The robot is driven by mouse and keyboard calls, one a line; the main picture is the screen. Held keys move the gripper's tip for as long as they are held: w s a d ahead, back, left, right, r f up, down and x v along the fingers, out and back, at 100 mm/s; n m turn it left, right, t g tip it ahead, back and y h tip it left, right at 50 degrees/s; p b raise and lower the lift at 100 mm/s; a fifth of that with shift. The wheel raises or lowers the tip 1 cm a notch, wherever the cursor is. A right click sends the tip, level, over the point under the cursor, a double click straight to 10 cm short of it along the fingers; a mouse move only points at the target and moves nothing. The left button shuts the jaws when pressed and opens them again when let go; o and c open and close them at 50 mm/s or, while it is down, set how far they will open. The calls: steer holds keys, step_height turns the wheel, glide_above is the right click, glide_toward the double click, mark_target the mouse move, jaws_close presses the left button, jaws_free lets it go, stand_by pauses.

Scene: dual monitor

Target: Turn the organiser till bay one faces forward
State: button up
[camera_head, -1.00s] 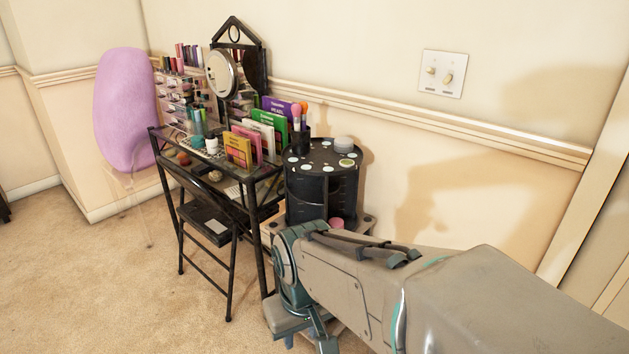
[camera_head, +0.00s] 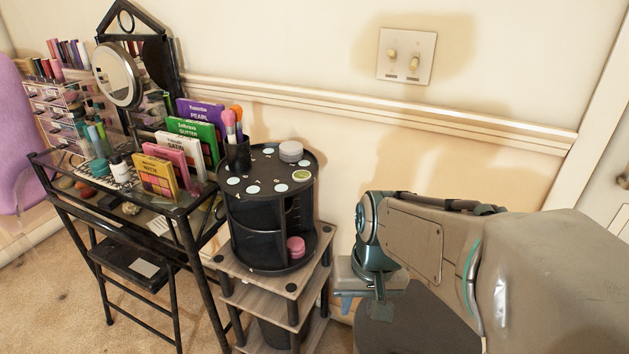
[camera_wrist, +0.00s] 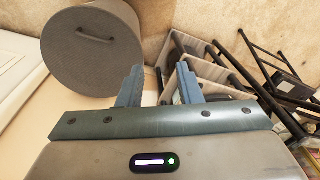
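The organiser (camera_head: 262,215) is a black round carousel with open bays. It stands upright on top of a small wood-look shelf stand (camera_head: 243,281). A pink jar (camera_head: 296,247) sits in a lower bay on its front right side. Its top carries pale discs, a brush cup (camera_head: 238,154), a grey jar (camera_head: 290,151) and a green-topped tin (camera_head: 302,175). I cannot read any bay number. My gripper (camera_wrist: 158,88) is open and empty, its two fingers apart in the wrist view. In the head view it hangs right of the stand, lower than the organiser and apart from it.
A black vanity table (camera_head: 120,200) with palettes, a mirror (camera_head: 118,72) and drawers stands close on the organiser's left. The wall is behind. A grey round container with a handle (camera_wrist: 95,55) stands near my gripper. Open carpet (camera_head: 45,310) lies at the front left.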

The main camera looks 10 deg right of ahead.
steer(key=w+f+m+y+b, duration=0.2)
steer(key=w+f+m+y, duration=0.15)
steer(key=w, duration=0.35)
steer(key=w+f+m+y+b, duration=0.1)
steer(key=w+f+m+y, duration=0.15)
steer(key=w+m, duration=0.35)
steer(key=w+f+m+y+b, duration=0.2)
steer(key=w+f+m+y, duration=0.15)
steer(key=w, duration=0.55)
steer(key=w+d+f+m+t+y+b, duration=0.1)
steer(key=w+d+f+m+t+y, duration=0.1)
steer(key=w+d+m+t, duration=0.35)
steer(key=w+d+f+m+t+y+b, duration=0.25)
steer(key=w+d+m, duration=0.25)
steer(key=w+d, duration=0.25)
steer(key=r+b+x, duration=0.1)
steer(key=b+x, duration=0.1)
steer(key=x, duration=1.2)
steer(key=shift+w+a+t, duration=0.15)
steer(key=shift+a+t, duration=0.05)
steer(key=shift+t, duration=0.2)
steer(key=shift+f, duration=0.15)
jaws_close()
